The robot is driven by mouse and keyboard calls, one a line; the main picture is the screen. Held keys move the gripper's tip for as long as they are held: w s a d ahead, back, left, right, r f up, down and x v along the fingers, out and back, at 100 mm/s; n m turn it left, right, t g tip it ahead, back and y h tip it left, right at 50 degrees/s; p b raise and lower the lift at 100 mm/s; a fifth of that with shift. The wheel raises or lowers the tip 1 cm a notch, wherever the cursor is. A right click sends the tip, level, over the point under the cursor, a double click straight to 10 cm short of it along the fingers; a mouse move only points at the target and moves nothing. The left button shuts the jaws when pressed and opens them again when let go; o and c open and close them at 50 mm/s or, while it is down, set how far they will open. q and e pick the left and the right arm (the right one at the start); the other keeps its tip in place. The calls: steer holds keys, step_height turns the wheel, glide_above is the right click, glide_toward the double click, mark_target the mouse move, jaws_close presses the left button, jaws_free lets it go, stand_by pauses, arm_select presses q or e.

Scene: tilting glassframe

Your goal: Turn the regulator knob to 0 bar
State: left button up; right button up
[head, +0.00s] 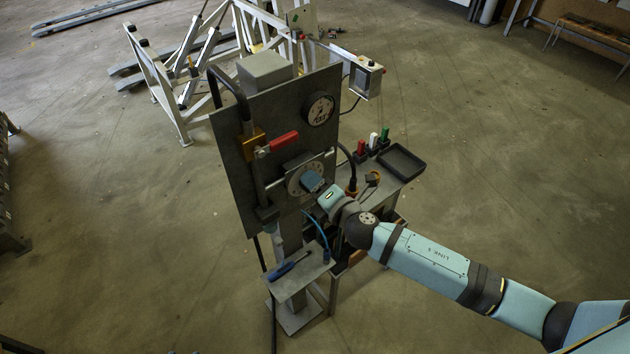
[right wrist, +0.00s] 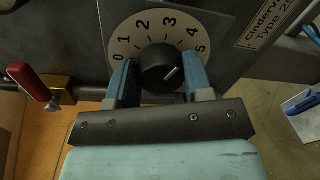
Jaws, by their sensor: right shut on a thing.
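The regulator knob (right wrist: 162,69) is round and black with a white mark. It sits at the centre of a pale dial (right wrist: 130,45) numbered 0 to 5. The mark slants to the upper right, roughly toward 4 or 5; I cannot read it exactly. My right gripper (right wrist: 162,80) is shut on the knob, one blue finger on each side. In the head view my right gripper (head: 314,184) is in front of the dial (head: 294,184) and hides the knob. A round gauge (head: 319,109) is above; its reading is too small to tell. My left gripper is not in view.
The dial is on an upright dark panel (head: 236,160). A red-handled valve (head: 284,141) is just above the dial, close to my gripper. A small shelf (head: 300,280) with a blue-handled tool is below. A black tray (head: 401,161) stands to the right.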

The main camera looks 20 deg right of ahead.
steer(key=n+p, duration=0.1)
steer(key=n, duration=0.6)
steer(key=n+t+p, duration=0.1)
steer(key=n+p, duration=0.1)
steer(key=n, duration=0.5)
steer(key=n+p, duration=0.2)
steer(key=n, duration=0.5)
steer(key=shift+s+a+f+n+h, duration=0.1)
steer(key=shift+a+n+h, duration=0.2)
steer(key=shift+n+h, duration=0.1)
steer(key=shift+n, duration=0.3)
steer(key=o, duration=0.9)
